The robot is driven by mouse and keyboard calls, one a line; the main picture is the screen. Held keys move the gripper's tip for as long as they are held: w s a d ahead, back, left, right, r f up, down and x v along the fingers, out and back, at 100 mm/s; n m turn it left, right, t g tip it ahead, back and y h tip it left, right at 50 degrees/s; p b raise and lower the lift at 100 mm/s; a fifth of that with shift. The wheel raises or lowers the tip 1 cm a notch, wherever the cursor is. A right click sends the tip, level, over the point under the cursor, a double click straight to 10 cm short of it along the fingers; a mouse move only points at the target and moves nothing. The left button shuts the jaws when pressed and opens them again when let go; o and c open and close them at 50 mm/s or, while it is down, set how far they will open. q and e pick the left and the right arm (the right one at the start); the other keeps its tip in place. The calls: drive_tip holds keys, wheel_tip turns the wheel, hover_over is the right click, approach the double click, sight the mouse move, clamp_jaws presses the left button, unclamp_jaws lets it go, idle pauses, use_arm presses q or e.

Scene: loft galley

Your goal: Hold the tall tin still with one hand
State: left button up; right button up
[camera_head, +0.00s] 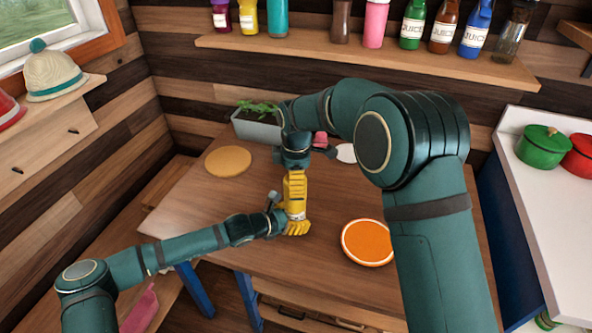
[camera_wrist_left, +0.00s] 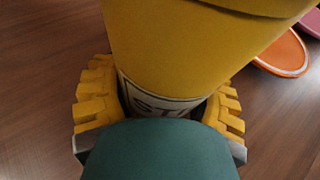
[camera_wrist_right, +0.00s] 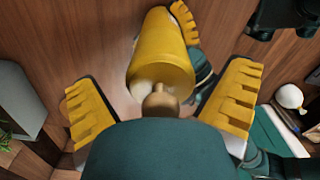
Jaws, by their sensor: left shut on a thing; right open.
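The tall tin is yellow with a white lettered label. It shows in the left wrist view (camera_wrist_left: 200,35) and the right wrist view (camera_wrist_right: 162,60). A wooden knob (camera_wrist_right: 160,103) shows at its near end in the right wrist view. My left gripper (camera_head: 295,227) is shut around the tin near the label, with yellow fingers on both sides of it in the left wrist view. My right gripper (camera_head: 293,182) is above the tin and open, its fingers spread to either side of the knob end. In the head view the grippers hide most of the tin.
An orange disc (camera_head: 367,242) lies to the right of the tin on the wooden table (camera_head: 205,200). A tan round mat (camera_head: 228,161) and a planter (camera_head: 256,128) are farther back. A bottle shelf (camera_head: 370,60) runs along the wall. A white counter (camera_head: 550,210) with pots stands at right.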

drive_tip(key=shift+f, duration=0.2)
drive_tip(key=c, duration=1.4)
drive_tip(key=shift+r, duration=0.3)
drive_tip(key=shift+r, duration=0.85)
drive_tip(key=shift+r, duration=0.1)
drive_tip(key=shift+r, duration=1.85)
use_arm(q)
drive_tip(key=o, duration=1.4)
